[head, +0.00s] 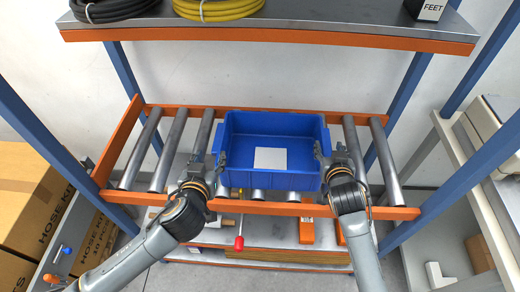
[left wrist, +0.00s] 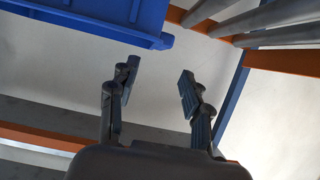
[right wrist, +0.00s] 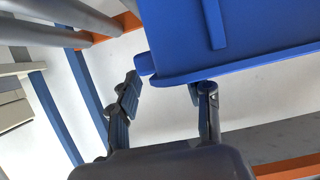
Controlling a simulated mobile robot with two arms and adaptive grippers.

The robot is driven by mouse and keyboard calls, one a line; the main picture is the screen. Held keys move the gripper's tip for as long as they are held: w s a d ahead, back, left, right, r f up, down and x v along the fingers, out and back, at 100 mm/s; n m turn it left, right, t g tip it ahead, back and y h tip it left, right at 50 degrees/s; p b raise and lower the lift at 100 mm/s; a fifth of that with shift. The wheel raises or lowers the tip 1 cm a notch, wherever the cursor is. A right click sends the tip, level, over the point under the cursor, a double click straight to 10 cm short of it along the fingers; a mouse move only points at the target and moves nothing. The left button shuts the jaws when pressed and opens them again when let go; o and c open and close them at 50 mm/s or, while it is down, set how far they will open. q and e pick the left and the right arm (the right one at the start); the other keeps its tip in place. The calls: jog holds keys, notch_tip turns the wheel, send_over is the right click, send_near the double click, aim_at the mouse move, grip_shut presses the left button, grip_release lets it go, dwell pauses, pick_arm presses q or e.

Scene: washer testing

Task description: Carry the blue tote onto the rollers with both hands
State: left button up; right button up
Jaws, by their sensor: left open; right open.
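The blue tote (head: 270,182) sits over the middle of the rollers (head: 385,160), upright, with a white label inside; whether its base touches them is hard to tell. My left gripper (head: 215,162) is at its left side, open. In the left wrist view its fingers (left wrist: 160,85) are apart with nothing between them, and the tote (left wrist: 100,15) is at the upper left. My right gripper (head: 328,165) is at the tote's right side, open. In the right wrist view one fingertip of it (right wrist: 165,90) is hidden by the tote (right wrist: 240,40); the other finger is clear of it.
An orange front rail (head: 260,207) runs before the rollers, and blue posts stand at the sides. A shelf (head: 300,27) with coiled hoses crosses above. Brown boxes (head: 35,200) are at left. Bare rollers lie on both sides of the tote. A red-handled lever (head: 239,243) hangs below.

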jog(key=v, duration=0.8)
jog(key=shift+s, duration=0.2)
jog(key=shift+r, duration=0.1)
